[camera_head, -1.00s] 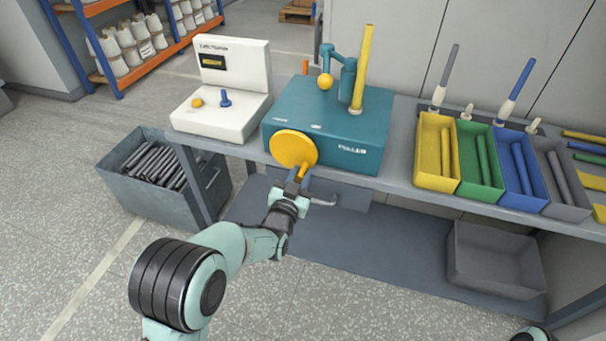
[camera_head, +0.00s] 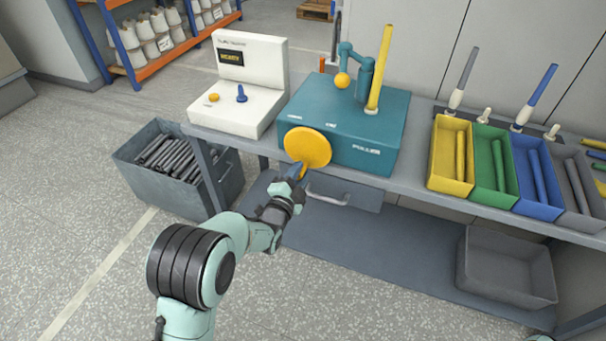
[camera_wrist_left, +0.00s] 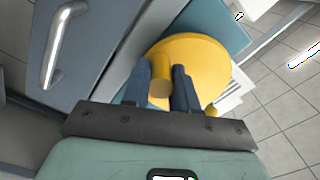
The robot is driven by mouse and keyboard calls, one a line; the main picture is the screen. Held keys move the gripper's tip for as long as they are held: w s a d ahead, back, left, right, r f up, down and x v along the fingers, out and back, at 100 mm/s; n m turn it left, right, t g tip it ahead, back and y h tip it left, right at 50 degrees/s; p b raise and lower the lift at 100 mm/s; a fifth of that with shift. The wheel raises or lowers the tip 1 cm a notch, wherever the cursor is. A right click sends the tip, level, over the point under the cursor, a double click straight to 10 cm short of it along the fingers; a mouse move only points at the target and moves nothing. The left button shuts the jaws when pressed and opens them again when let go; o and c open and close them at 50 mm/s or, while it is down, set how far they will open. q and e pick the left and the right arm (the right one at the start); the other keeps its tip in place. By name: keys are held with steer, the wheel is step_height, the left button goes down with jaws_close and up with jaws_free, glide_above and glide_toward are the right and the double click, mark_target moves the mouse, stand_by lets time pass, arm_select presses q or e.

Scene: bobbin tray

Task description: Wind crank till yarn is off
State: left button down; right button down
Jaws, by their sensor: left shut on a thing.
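The teal winder (camera_head: 350,120) stands on the bench with a round yellow crank disc (camera_head: 308,146) on its front. My left gripper (camera_head: 299,171) is shut on the yellow crank handle, at the lower left of the disc. In the left wrist view, the handle (camera_wrist_left: 160,92) sits between the two dark fingers, with the disc (camera_wrist_left: 205,65) behind it. A tall yellow tube (camera_head: 380,70) stands slightly tilted on top of the winder, beside a teal arm with a yellow ball (camera_head: 342,80). I cannot make out loose yarn. My right gripper is out of view.
A white console (camera_head: 240,100) stands left of the winder. Yellow, green, blue and grey bins (camera_head: 451,173) line the bench's right. A drawer handle (camera_head: 328,198) lies below the crank. A crate of dark tubes (camera_head: 195,190) and an empty grey bin (camera_head: 508,265) are lower down.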

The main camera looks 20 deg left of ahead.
arm_select(q)
steer(key=shift+a+m, duration=0.65)
steer(key=shift+m, duration=0.65)
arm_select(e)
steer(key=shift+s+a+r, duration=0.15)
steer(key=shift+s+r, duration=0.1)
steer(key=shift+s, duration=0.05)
arm_select(q)
steer(key=c, duration=0.9)
jaws_free()
steer(key=shift+r, duration=0.1)
steer(key=s, duration=0.4)
steer(key=s+p, duration=0.1)
steer(key=s, duration=0.8)
steer(key=shift+s+a+p, duration=0.2)
steer(key=shift+a+p, duration=0.05)
steer(key=shift+p, duration=0.05)
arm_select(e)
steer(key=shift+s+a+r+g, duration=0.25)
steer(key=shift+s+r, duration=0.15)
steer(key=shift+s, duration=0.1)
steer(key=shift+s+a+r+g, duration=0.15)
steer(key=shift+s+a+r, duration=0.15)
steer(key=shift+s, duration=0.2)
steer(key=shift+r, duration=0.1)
